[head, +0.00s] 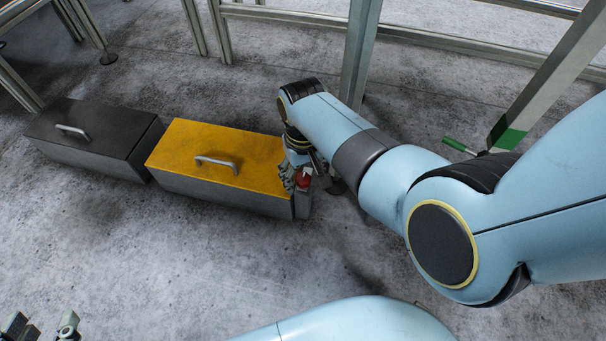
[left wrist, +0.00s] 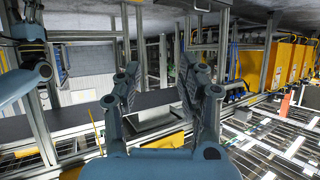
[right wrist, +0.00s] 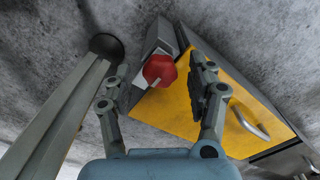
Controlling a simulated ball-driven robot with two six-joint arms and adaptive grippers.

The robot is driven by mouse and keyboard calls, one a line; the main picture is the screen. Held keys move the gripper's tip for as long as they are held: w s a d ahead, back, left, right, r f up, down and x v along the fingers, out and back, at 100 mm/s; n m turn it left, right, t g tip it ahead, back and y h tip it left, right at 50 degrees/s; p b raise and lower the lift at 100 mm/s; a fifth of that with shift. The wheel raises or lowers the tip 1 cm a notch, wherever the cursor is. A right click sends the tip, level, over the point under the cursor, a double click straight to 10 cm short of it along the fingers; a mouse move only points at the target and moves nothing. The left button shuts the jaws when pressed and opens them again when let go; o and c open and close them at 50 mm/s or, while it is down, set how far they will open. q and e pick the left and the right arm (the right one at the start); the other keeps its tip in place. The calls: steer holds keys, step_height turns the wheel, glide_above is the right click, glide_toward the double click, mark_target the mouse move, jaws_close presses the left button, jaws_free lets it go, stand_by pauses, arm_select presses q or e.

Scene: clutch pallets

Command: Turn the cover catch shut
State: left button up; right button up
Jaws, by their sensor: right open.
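The cover catch is a red knob (right wrist: 159,70) with a pale pointer line, on a grey block at the end of the yellow-lidded box (head: 215,155). In the right wrist view it lies between my open fingers, ahead of their tips; I cannot tell if they touch it. My left gripper (head: 40,325) is at the lower left, away from the box. In the left wrist view (left wrist: 153,75) its fingers are apart and empty.
A dark box (head: 95,125) with a handle stands left of the yellow-lidded one. The yellow lid has a metal handle (head: 217,163). A metal frame post (head: 360,50) stands behind my right arm. The concrete floor in front of the boxes is clear.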

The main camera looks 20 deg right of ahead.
steer(key=c, duration=1.1)
steer(key=shift+c, duration=0.2)
